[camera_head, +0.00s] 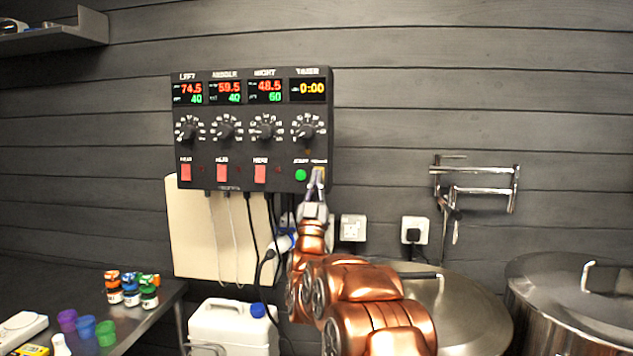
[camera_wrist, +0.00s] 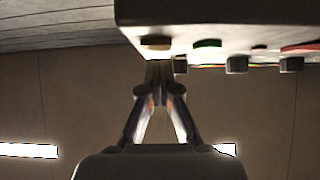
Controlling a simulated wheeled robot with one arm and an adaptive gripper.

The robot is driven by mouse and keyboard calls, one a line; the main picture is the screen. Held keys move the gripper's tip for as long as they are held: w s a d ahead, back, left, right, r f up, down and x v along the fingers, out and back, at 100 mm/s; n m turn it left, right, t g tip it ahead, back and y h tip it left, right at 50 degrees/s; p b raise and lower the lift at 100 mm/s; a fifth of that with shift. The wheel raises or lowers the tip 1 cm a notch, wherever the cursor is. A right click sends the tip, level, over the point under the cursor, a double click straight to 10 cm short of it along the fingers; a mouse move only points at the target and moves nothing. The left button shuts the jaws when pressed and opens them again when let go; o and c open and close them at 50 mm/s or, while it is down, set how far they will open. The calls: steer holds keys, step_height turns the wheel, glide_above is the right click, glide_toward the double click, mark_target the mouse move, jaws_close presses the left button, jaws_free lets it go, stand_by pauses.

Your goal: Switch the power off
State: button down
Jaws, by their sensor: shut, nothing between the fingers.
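A dark control box (camera_head: 252,128) hangs on the grey wall, with lit displays, a row of knobs, three red rocker switches (camera_head: 222,172) and a green button (camera_head: 300,174). A yellowish switch or button sits at its lower right corner, mostly hidden behind my gripper (camera_head: 317,182); its small label is unreadable. In the wrist view, the yellowish control (camera_wrist: 155,43) shows just beyond my gripper's fingertips (camera_wrist: 159,68), with the green button (camera_wrist: 207,43) to its right. My gripper is shut and empty, its tips at or very near the yellowish control. I cannot tell whether they touch.
Black cables hang below the box, in front of a cream board (camera_head: 195,240). Wall sockets (camera_head: 353,228) are right of my arm. Steel pots (camera_head: 460,310) stand at lower right, a white canister (camera_head: 232,328) below, and a dark counter (camera_head: 85,290) with small jars at left.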

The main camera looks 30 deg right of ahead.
steer(key=shift+w+d, duration=0.1)
steer(key=shift+w, duration=0.05)
stand_by(0.4)
steer(key=shift+b, duration=0.35)
steer(key=s+a+f+b, duration=0.4)
steer(key=s+a, duration=0.3)
steer(key=s, duration=0.2)
steer(key=shift+a+f+b, duration=0.3)
steer(key=shift+a+f, duration=0.1)
steer(key=shift+f, duration=0.45)
